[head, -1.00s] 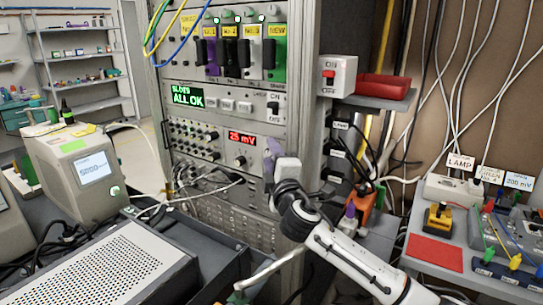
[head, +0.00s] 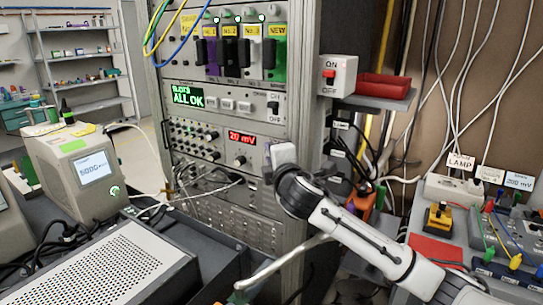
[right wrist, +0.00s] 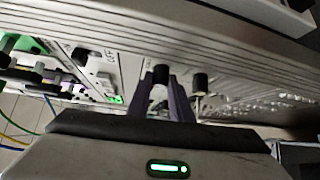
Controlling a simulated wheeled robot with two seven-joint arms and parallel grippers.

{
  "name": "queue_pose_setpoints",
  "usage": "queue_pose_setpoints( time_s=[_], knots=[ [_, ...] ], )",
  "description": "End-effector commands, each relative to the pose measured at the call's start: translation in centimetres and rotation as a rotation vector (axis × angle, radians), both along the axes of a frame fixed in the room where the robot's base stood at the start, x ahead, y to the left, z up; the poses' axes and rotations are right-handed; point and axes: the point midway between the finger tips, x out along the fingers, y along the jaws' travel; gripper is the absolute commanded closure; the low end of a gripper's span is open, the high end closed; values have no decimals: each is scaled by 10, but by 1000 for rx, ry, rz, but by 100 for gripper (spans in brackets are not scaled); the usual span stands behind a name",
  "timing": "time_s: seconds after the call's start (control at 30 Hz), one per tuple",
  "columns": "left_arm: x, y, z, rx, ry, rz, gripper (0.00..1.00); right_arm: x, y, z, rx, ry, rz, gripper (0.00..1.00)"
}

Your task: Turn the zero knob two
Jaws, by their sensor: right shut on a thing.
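My right gripper (right wrist: 163,95) has its two purple fingers closed around a dark knob (right wrist: 160,73) on the rack panel in the right wrist view. Its label cannot be read. A second dark knob (right wrist: 200,83) stands just beside the fingers, apart from them. In the head view my right arm reaches the rack from the lower right. Its white gripper body (head: 284,154) hides the fingers and the held knob. The red display (head: 241,138) left of it reads 20 mV. My left gripper is in neither current view.
A green display (head: 187,96) above reads ALL OK. A red tray (head: 384,86) and white ON/OFF switch box (head: 338,75) stand right of the rack. A perforated grey case (head: 110,265) fills the lower left.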

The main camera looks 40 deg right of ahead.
Motion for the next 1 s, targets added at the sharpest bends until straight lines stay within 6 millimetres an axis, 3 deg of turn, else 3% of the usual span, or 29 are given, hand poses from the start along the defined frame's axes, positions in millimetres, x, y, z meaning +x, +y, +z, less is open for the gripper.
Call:
queue_pose_setpoints(
  time_s=[1.0],
  knots=[
    [0,0,0,0,0,0,69,8,4,13,-367,892,-2,100]
  ],
)
